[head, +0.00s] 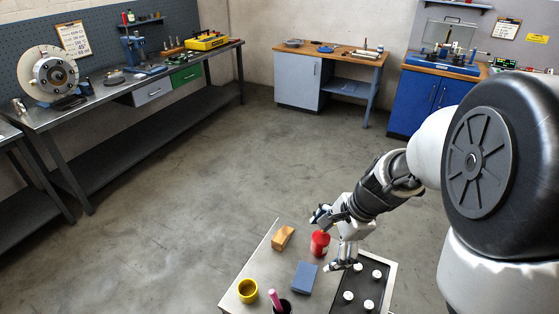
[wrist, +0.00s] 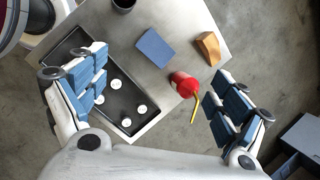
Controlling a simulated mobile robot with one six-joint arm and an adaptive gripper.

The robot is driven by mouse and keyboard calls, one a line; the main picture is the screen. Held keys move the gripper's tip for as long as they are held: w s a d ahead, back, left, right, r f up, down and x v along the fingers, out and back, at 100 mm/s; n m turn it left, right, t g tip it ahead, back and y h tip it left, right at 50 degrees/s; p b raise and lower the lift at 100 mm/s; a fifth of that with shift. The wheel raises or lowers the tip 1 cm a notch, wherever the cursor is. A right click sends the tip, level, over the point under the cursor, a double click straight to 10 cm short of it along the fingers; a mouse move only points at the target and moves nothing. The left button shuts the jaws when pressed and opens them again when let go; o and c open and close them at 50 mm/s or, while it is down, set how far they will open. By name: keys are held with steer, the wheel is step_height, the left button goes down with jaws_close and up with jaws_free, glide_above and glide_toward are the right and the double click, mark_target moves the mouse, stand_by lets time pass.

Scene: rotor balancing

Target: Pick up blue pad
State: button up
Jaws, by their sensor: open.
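The blue pad (head: 305,278) is a flat rectangular block lying on a small metal-topped table (head: 262,247). In the wrist view the pad (wrist: 154,49) lies beyond the gap between my fingers, toward the top. My gripper (head: 328,241) is above the table's far side, near a red can and the black tray. In the wrist view my gripper (wrist: 158,85) is spread wide with nothing between its fingers. The pad is fully visible and apart from the gripper.
Workbenches line the walls; the floor between is clear.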

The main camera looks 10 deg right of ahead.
steer(key=shift+o, duration=0.4)
steer(key=w+d+f+m+p, duration=0.1)
steer(key=w+d+f+m, duration=0.2)
steer(key=f+m, duration=0.3)
step_height(320, 180, down, 3)
steer(key=shift+d+r+y, duration=0.1)
steer(key=shift+d+y, duration=0.3)
steer(key=shift+d, duration=0.1)
steer(key=b, duration=0.5)
glide_above(306, 276)
steer(key=d, duration=0.2)
steer(key=shift+m, duration=0.3)
steer(key=f, duration=1)
steer(key=shift+s+d+f, duration=0.2)
steer(key=shift+s, duration=0.2)
steer(key=shift+s+b+x, duration=0.15)
steer(key=shift+b+x, duration=0.55)
steer(key=shift+x, duration=0.9)
steer(key=shift+s+b+x, duration=0.2)
steer(key=shift+b+x, duration=0.5)
steer(key=shift+x, duration=0.9)
steer(key=shift+c, duration=0.4)
steer(key=c, duration=0.9)
steer(key=shift+r, duration=0.1)
step_height(306, 276, up, 20)
steer(key=p, duration=0.8)
steer(key=shift+p, duration=0.4)
